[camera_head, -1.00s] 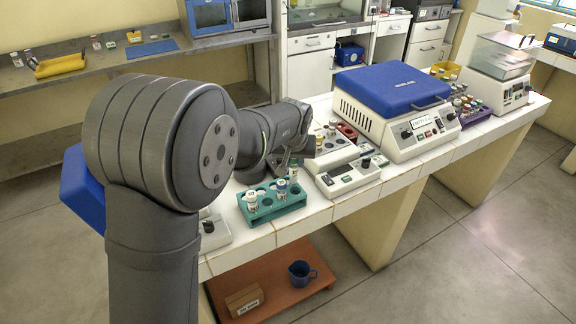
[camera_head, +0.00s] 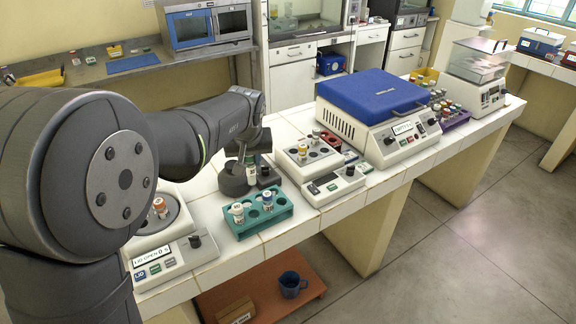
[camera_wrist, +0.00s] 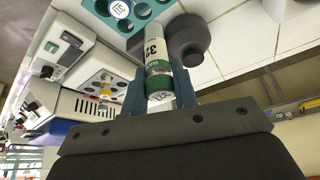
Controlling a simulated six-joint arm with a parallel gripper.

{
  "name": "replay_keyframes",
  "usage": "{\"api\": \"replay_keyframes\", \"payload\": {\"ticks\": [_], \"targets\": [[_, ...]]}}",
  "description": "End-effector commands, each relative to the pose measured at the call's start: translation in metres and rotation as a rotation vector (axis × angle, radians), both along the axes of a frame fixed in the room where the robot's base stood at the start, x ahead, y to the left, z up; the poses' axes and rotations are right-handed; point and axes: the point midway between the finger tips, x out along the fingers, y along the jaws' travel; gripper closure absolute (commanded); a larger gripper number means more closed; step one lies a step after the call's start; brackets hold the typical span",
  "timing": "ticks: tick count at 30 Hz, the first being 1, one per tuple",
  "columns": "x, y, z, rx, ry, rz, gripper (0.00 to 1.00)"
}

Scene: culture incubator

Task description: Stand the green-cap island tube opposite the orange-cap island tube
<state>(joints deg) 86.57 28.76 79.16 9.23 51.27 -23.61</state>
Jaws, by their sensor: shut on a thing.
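My gripper (camera_head: 252,160) is shut on the green-cap tube (camera_head: 251,174), above the bench behind the teal rack. In the wrist view, the green-cap tube (camera_wrist: 154,50) lies between the fingers (camera_wrist: 160,88), its cap end near them and its labelled body pointing away. The orange-cap tube (camera_head: 159,207) stands in the round rotor of an open-lid centrifuge (camera_head: 180,254) at the front left of the island bench. My arm covers part of that centrifuge, and I cannot see the slot opposite the orange-cap tube clearly.
A dark round device (camera_head: 232,182) stands close by my gripper. White devices and a blue-lidded machine (camera_head: 372,92) fill the bench to the right.

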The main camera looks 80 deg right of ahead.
Motion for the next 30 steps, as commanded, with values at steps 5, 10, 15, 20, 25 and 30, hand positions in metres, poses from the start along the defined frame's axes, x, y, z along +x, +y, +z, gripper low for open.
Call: {"api": "replay_keyframes", "payload": {"ticks": [5, 10, 15, 20, 25, 30], "targets": [[0.086, 0.017, 0.007, -0.001, 0.0, 0.098, 0.96], [0.161, 0.043, 0.012, -0.002, -0.001, 0.185, 0.96], [0.229, 0.076, 0.017, -0.003, -0.002, 0.267, 0.96], [0.274, 0.105, 0.022, -0.003, -0.003, 0.325, 0.96], [0.298, 0.122, 0.024, -0.004, -0.003, 0.357, 0.96], [0.304, 0.127, 0.018, -0.003, -0.002, 0.364, 0.96]]}}
